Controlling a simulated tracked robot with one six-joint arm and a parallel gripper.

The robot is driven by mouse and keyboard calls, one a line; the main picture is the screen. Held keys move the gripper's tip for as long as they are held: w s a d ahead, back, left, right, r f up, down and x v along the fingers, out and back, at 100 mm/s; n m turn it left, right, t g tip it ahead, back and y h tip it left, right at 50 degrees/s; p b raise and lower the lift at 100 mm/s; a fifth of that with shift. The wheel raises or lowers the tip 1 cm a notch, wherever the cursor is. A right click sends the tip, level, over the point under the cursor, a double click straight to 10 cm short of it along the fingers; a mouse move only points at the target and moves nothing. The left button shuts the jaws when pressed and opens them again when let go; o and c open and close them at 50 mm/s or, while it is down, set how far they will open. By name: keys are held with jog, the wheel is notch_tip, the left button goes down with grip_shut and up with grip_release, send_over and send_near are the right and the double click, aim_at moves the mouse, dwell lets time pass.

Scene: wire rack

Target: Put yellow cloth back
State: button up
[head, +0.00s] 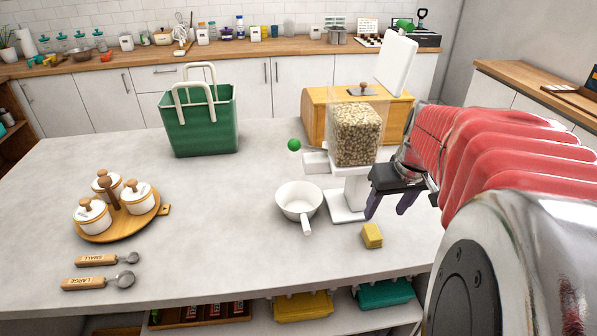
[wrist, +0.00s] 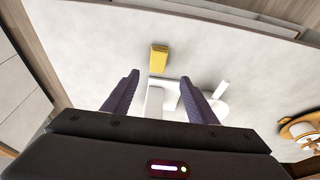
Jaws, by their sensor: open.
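A small yellow block-like piece, which looks like the folded yellow cloth (head: 372,236), lies on the grey counter near its front edge, just in front of the white dispenser's base. In the wrist view the yellow cloth (wrist: 158,58) shows beyond the fingertips, roughly centred between them. My gripper (head: 388,208) is open and empty, pointing down above the counter, slightly right of and above the cloth in the head view. Its two dark fingers also show apart in the wrist view (wrist: 158,82). Nothing touches the cloth.
A white grain dispenser (head: 352,140) stands beside my gripper, with a white pan (head: 299,203) to its left. Under the counter are a yellow bin-like item (head: 302,306) and a teal one (head: 385,294). A green basket (head: 203,130) stands farther back. The front middle counter is clear.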

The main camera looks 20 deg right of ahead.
jog(key=s+a+r+n+t, duration=0.1)
jog(key=s+a, duration=0.2)
jog(key=a, duration=1)
jog(key=s+a+r+n+t+y, duration=0.1)
jog(key=s+a+n, duration=0.1)
jog(key=a, duration=1.1)
jog(key=shift+s, duration=0.8)
jog(key=shift+c, duration=0.4)
